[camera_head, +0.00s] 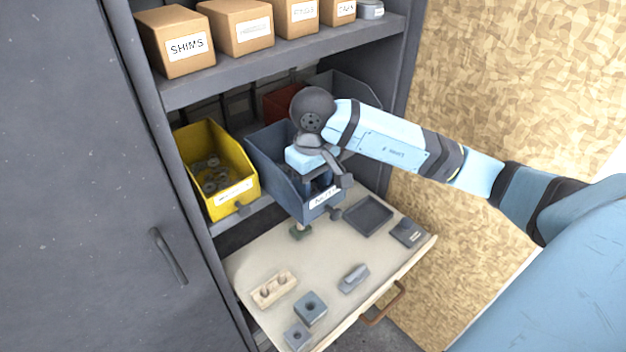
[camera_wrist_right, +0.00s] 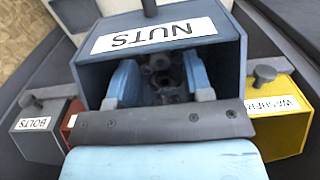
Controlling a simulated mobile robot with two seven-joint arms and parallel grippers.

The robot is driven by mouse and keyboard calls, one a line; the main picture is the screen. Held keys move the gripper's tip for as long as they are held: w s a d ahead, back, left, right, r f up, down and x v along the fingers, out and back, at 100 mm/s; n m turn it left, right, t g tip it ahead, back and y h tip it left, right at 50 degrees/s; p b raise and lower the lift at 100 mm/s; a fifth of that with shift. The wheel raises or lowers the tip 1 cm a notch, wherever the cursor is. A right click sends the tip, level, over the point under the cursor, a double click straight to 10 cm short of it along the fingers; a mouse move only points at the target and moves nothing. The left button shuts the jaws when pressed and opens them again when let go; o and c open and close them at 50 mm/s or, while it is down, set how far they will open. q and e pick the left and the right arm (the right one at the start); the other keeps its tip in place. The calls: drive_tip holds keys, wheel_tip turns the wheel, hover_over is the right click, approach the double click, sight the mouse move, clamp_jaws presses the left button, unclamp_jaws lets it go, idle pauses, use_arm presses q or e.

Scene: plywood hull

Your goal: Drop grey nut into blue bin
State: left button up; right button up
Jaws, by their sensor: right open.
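The blue bin (camera_head: 275,165), labelled NUTS, stands on the cabinet shelf; it also shows in the wrist view (camera_wrist_right: 228,62). My right gripper (camera_head: 318,183) reaches down into the bin's front part. In the wrist view its two light blue fingers (camera_wrist_right: 160,88) are apart, with nothing held between them. Dark grey nuts (camera_wrist_right: 163,72) lie in the bin beyond the fingers; I cannot tell a particular grey nut among them. My arm hides part of the bin's inside. My left gripper is not in view.
A yellow bin (camera_head: 216,182) with washers stands left of the blue bin, a red bin (camera_head: 284,101) behind. A pull-out board (camera_head: 330,255) below holds a grey tray (camera_head: 369,215), a wooden block (camera_head: 274,289) and grey blocks with holes (camera_head: 311,308). Cardboard boxes (camera_head: 178,42) line the upper shelf.

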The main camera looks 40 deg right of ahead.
sight(313, 189)
drive_tip(key=shift+r+p, duration=0.6)
drive_tip(key=shift+p, duration=0.1)
drive_tip(key=shift+r, duration=0.4)
wheel_tip(313, 189, up, 11)
drive_tip(key=shift+b, duration=0.45)
drive_tip(key=shift+r, duration=0.1)
